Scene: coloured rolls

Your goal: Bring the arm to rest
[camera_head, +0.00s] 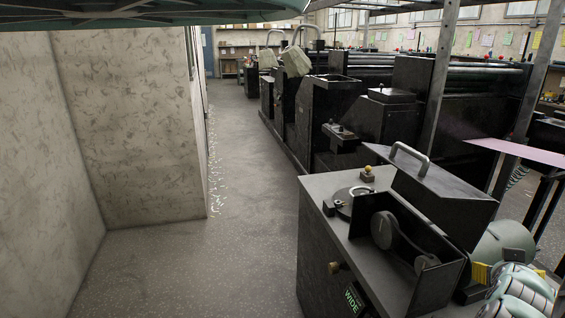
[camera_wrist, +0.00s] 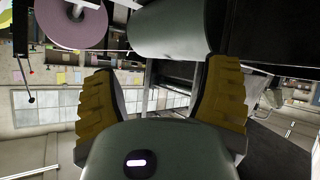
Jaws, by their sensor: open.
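My gripper (camera_wrist: 162,78) shows in the wrist view with its two ridged yellow fingers spread wide apart. No object is held between them. A grey-green cylindrical part shows beyond the fingers, at the top of the wrist view; I cannot tell what it belongs to. In the head view my arm is at the lower right corner, beside a black machine (camera_head: 373,185), with yellow finger parts partly showing. Most of the arm is outside the picture.
Black presses (camera_head: 370,115) line the right side, with metal posts among them. A pink sheet (camera_head: 515,152) extends at the right. A purple roll (camera_wrist: 75,25) shows in the wrist view. A mottled wall (camera_head: 130,120) stands left.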

